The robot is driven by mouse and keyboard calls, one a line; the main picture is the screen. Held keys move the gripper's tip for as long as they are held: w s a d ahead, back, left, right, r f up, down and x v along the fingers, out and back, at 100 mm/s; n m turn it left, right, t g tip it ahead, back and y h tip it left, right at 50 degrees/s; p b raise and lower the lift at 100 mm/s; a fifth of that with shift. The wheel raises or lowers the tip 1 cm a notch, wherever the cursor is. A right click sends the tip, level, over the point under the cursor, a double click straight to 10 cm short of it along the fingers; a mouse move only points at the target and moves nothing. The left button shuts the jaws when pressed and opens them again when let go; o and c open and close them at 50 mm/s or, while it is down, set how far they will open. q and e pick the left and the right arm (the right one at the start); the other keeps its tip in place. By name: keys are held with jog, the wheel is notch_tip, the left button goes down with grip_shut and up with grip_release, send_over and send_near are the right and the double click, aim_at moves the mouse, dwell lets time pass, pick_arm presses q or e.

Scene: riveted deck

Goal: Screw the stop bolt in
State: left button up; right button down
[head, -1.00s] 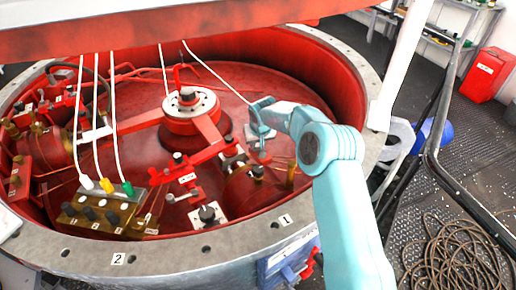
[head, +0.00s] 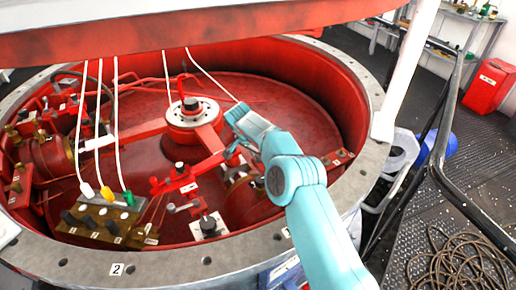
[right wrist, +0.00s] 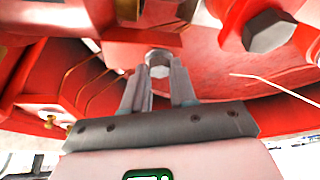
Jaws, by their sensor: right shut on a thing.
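My right gripper (head: 232,154) reaches in from the right over the open red housing (head: 140,165), beside the red arm that runs out from the centre hub. In the right wrist view its two grey fingers (right wrist: 158,85) are closed about a grey hex bolt head, which I take as the stop bolt (right wrist: 158,60). The bolt's shank is hidden, so I cannot tell how deep it sits. In the head view the gripper and arm hide the bolt. My left gripper is not in view.
A second, larger hex bolt head (right wrist: 269,30) is close by on the right in the wrist view. A grey flange (head: 205,262) rims the housing.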

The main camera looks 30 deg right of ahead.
jog(key=shift+w+r+m+g+p, duration=0.2)
jog(key=shift+m+g+p, duration=0.1)
jog(key=shift+m+p, duration=0.85)
jog(key=shift+d, duration=0.1)
jog(key=c, duration=0.9)
grip_release()
jog(key=shift+s, duration=0.1)
jog(key=shift+f, duration=0.1)
jog(key=p+v, duration=0.2)
jog(key=v, duration=1.4)
jog(key=shift+a, duration=0.3)
